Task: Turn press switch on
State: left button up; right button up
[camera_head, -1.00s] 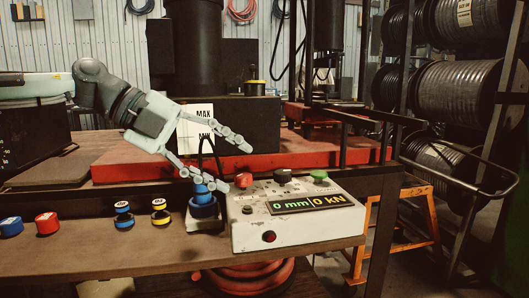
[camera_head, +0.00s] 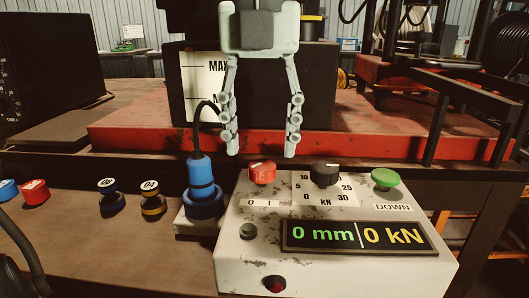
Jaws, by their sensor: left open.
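The white control box (camera_head: 340,268) stands on the bench with its sloped panel facing me. A red knob (camera_head: 262,174) labelled "O" and "I" is at the panel's upper left; which mark it points to is hard to tell. A black knob (camera_head: 325,174) with a kN scale and a green button (camera_head: 385,179) marked "DOWN" are to its right. The display (camera_head: 359,237) reads 0 mm and 0 kN. My left gripper (camera_head: 262,150) points down, open and empty, with its fingertips apart to either side above the red knob. My right gripper is out of view.
A blue plug (camera_head: 201,175) with a black cable stands just left of the box. Several coloured round pieces (camera_head: 153,200) sit on the bench at left. The red press base (camera_head: 130,136) runs behind. A small red lamp or button (camera_head: 275,284) is on the box's front.

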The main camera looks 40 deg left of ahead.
aim_at(262, 163)
pick_arm(q)
notch_tip(262, 163, down, 2)
jog(key=shift+f, duration=0.2)
jog(key=shift+w+f, duration=0.1)
jog(key=shift+f, duration=0.3)
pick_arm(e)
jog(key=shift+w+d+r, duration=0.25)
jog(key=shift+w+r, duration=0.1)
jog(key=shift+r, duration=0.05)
pick_arm(q)
jog(key=shift+c, duration=0.5)
jog(key=c, duration=1.1)
jog(key=shift+o, duration=0.2)
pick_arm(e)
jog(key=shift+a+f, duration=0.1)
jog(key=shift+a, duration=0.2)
